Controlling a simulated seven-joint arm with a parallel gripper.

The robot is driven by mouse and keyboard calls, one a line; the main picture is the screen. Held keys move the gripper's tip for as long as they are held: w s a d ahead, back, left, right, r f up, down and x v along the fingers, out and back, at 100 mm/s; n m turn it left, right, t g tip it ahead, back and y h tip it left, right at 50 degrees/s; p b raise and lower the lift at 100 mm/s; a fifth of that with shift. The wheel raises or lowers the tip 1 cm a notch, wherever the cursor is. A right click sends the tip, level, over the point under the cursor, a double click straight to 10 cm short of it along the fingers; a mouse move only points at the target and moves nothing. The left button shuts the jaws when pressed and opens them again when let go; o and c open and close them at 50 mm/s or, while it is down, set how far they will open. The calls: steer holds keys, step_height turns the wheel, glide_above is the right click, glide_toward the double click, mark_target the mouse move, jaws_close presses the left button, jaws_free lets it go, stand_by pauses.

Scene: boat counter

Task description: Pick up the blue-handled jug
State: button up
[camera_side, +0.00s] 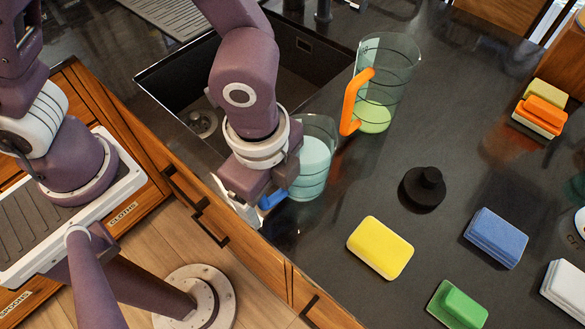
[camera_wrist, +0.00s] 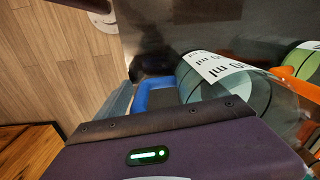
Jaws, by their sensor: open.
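The blue-handled jug is a clear measuring jug holding pale teal liquid (camera_side: 312,168), standing on the dark counter beside the sink. Its blue handle (camera_side: 273,199) faces the counter's front edge and is partly hidden by my gripper (camera_side: 250,212). In the wrist view the blue handle (camera_wrist: 157,98) shows just beyond the gripper body, with the jug (camera_wrist: 215,82) to its right, its markings visible. My gripper is open and low at the handle. A grey finger (camera_wrist: 118,103) lies left of the handle; I cannot tell whether it touches, or exactly where the other finger is.
An orange-handled jug (camera_side: 385,85) with green liquid stands close behind. The sink (camera_side: 160,75) is to the left. A black knobbed object (camera_side: 423,187), a yellow sponge (camera_side: 380,247), a blue sponge (camera_side: 496,238) and a green sponge (camera_side: 458,305) lie to the right.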

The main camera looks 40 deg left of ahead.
jaws_close()
stand_by(0.3)
step_height(320, 180, up, 10)
steer(key=shift+r, duration=0.1)
stand_by(0.3)
steer(key=shift+d, duration=0.1)
steer(key=w+d+f+n+g+h, duration=0.1)
steer(key=w+d+n, duration=0.7)
steer(key=w+d, duration=0.6)
steer(key=shift+d+f+n+g, duration=0.2)
steer(key=shift+d+n+g, duration=0.15)
steer(key=shift+d, duration=1.6)
